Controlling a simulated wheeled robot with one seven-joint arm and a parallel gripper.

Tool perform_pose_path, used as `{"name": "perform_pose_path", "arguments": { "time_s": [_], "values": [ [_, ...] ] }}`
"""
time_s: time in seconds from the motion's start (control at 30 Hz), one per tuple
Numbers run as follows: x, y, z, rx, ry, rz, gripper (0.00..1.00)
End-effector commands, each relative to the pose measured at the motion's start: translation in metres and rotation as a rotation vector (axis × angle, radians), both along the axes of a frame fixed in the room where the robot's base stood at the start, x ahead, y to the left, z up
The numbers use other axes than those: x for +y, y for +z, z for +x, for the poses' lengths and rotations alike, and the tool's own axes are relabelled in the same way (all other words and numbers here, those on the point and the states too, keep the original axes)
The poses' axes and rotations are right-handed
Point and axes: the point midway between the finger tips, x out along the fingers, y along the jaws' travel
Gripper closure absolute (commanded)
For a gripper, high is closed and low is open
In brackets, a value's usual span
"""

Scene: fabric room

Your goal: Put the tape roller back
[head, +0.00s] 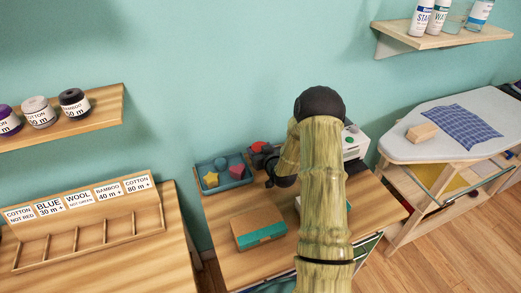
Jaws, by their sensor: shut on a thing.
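My bamboo-patterned arm rises through the middle of the head view and bends down behind itself to a black wrist. My gripper (266,162) is small, dark and partly hidden at its end, over the back of the middle wooden table (221,210). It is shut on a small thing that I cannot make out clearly. A small red thing (258,147) shows right beside the gripper's dark parts; I cannot tell whether it is held. I cannot pick out a tape roller with certainty.
A blue tray (226,185) with colored shapes and a brown-and-teal box (258,228) are on the middle table. A white box (354,142) is behind my arm. A label rack (88,233) stands left. An ironing board (450,122) stands right. Wall shelves (108,108) hang above.

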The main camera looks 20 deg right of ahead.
Motion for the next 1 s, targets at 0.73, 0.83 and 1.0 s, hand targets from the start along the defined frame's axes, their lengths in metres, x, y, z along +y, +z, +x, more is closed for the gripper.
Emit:
{"name": "perform_pose_path", "arguments": {
  "time_s": [0.73,0.83,1.0],
  "values": [
    [0.000,0.003,-0.011,0.000,-0.001,0.000,0.17],
    [-0.001,0.007,-0.024,0.001,-0.001,0.000,0.17],
    [0.000,0.015,-0.052,0.001,-0.001,0.000,0.17]
  ]
}}
